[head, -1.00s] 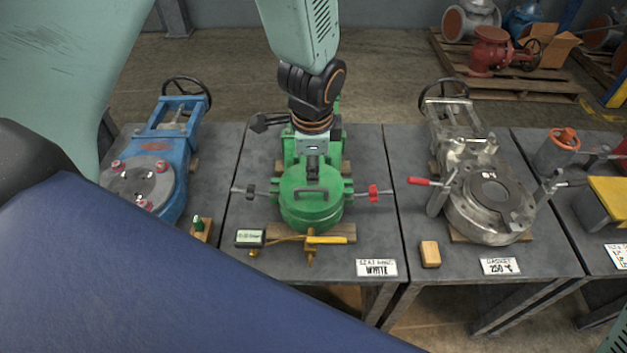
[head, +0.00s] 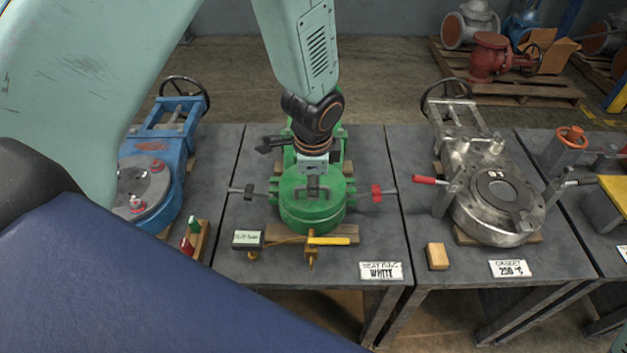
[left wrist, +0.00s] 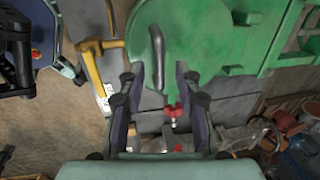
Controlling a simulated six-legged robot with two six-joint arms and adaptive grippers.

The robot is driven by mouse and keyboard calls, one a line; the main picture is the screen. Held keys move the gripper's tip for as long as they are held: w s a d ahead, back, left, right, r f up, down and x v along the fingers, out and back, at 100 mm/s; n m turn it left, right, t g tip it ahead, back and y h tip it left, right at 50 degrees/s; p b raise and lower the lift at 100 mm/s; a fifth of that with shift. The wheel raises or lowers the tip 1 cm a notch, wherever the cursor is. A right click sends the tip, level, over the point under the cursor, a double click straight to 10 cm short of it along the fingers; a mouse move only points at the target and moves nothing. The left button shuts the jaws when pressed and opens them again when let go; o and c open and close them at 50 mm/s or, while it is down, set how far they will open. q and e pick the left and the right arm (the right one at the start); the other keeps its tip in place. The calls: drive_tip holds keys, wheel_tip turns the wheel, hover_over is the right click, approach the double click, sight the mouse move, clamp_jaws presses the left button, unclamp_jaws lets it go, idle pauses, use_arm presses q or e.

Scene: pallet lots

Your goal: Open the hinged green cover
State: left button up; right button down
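The green cover (head: 305,217) lies flat and closed on the green valve body (head: 330,150) in the head view. It also fills the upper middle of the left wrist view (left wrist: 200,35). Its bar handle (left wrist: 157,55) stands up from the cover. My left gripper (head: 314,181) hangs just over the cover at the handle. In the left wrist view its two fingers (left wrist: 158,72) are apart, one on each side of the handle, and I see no clear contact. Its fingertips are hard to make out in the head view. My right gripper is not in view.
A red-handled clamp (head: 377,192) and a grey-handled one (head: 248,192) flank the cover. A blue valve (head: 175,150) stands left, a steel valve (head: 497,205) right.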

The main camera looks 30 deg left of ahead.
use_arm(q)
drive_tip(key=shift+c, duration=0.4)
clamp_jaws()
